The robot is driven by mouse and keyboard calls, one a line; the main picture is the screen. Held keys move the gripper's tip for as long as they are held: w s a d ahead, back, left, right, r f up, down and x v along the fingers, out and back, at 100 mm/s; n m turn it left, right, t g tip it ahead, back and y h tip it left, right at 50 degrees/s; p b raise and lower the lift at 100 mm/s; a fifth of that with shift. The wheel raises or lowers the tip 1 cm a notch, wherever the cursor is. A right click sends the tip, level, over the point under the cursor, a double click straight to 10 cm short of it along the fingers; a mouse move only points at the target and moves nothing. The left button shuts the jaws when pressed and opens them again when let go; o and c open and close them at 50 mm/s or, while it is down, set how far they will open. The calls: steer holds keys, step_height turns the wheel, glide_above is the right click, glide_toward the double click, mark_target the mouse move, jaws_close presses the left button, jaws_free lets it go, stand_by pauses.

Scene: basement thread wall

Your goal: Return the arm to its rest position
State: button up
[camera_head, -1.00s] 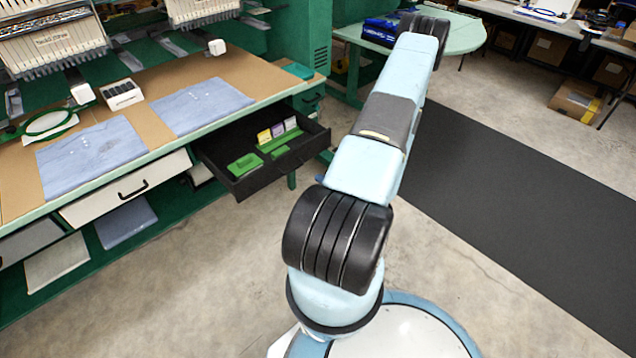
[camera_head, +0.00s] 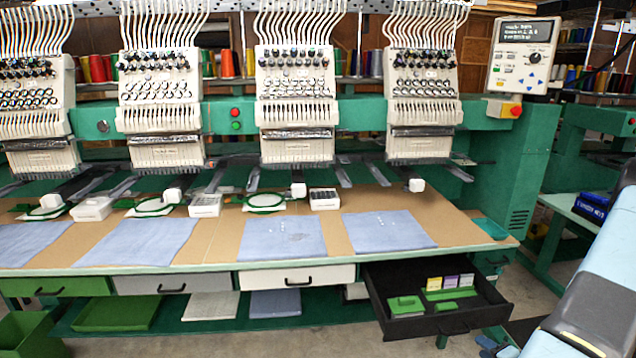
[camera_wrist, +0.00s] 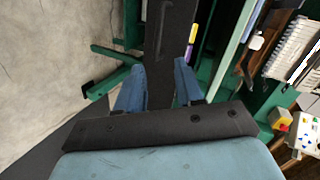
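My arm (camera_head: 590,300) shows at the right edge of the head view, cut off by the frame. In the head view the black drawer (camera_head: 485,318) is pulled out below the table's right end. It holds green pieces and a row of yellow, purple and pale packets (camera_head: 450,282).
A multi-head embroidery machine (camera_head: 297,85) stands behind the brown table (camera_head: 330,235) with blue cloths on it. A control panel (camera_head: 523,55) is at upper right. A green bin (camera_head: 30,338) is at lower left. Another green stand with a blue box (camera_head: 592,207) is at right.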

steer(key=w+a+r+n+g+h, duration=0.1)
steer(key=w+a+r+n+g, duration=0.15)
steer(key=r, duration=0.65)
steer(key=w+a+r+n+g+h, duration=0.1)
steer(key=w+r+n+h, duration=0.15)
steer(key=r, duration=0.65)
steer(key=w+a+r+n+g+h, duration=0.15)
steer(key=w+r+n, duration=0.25)
steer(key=r, duration=0.5)
steer(key=s+a+r+n+g+y, duration=0.1)
steer(key=s+a+r, duration=0.2)
steer(key=a+r, duration=0.25)
steer(key=s+a+r+g, duration=0.1)
steer(key=s+a+r, duration=0.35)
steer(key=r, duration=0.25)
steer(key=s+a+r+n+y, duration=0.1)
steer(key=s+a+r, duration=0.2)
steer(key=s+a, duration=0.2)
steer(key=s+a+r+n+y, duration=0.1)
steer(key=s+a+r+n, duration=0.1)
steer(key=s+a, duration=0.4)
steer(key=shift+s+a+r+n+g+y, duration=0.3)
steer(key=shift+s+r+y, duration=0.1)
steer(key=shift+s+r, duration=0.6)
